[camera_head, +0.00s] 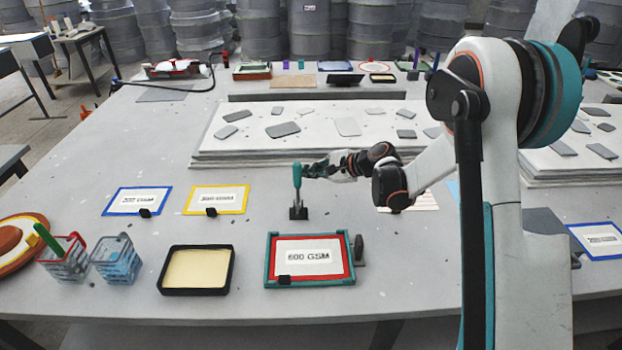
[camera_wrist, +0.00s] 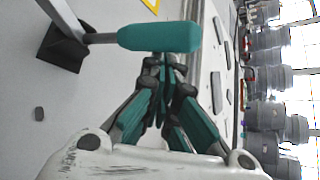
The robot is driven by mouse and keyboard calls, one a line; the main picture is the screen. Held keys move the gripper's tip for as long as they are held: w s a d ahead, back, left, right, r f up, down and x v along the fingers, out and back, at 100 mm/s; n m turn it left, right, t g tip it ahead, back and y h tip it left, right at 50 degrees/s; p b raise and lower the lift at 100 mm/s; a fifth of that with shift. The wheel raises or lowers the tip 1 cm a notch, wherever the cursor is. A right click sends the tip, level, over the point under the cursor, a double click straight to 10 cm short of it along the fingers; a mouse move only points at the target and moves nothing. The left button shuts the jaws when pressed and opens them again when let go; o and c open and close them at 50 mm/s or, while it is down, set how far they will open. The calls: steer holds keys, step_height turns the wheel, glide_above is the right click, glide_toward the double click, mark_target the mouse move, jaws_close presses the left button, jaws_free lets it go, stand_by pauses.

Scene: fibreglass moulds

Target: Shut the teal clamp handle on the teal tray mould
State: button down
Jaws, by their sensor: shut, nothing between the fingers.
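The teal clamp handle (camera_head: 297,175) stands upright on a small dark base (camera_head: 298,212) on the table, behind the teal tray mould (camera_head: 268,262). The mould has a teal frame, a red inner border and a label reading 600 GSM. My gripper (camera_head: 308,171) is at the right side of the handle's upper part, fingers closed with nothing between them. In the wrist view the teal grip (camera_wrist: 160,37) lies across the picture just beyond my closed fingertips (camera_wrist: 163,62). Whether the fingers touch it I cannot tell.
A dark tray with a cream fill (camera_head: 196,248) stands left of the mould. Blue (camera_head: 137,188) and yellow (camera_head: 217,188) framed labels lie farther left. A dark block (camera_head: 359,250) is at the mould's right side. Flat stacked sheets (camera_head: 330,160) lie behind the handle.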

steer(key=shift+s+r, duration=0.45)
steer(key=shift+s, duration=0.4)
steer(key=shift+s+r, duration=0.4)
steer(key=shift+s, duration=0.4)
steer(key=shift+s, duration=0.15)
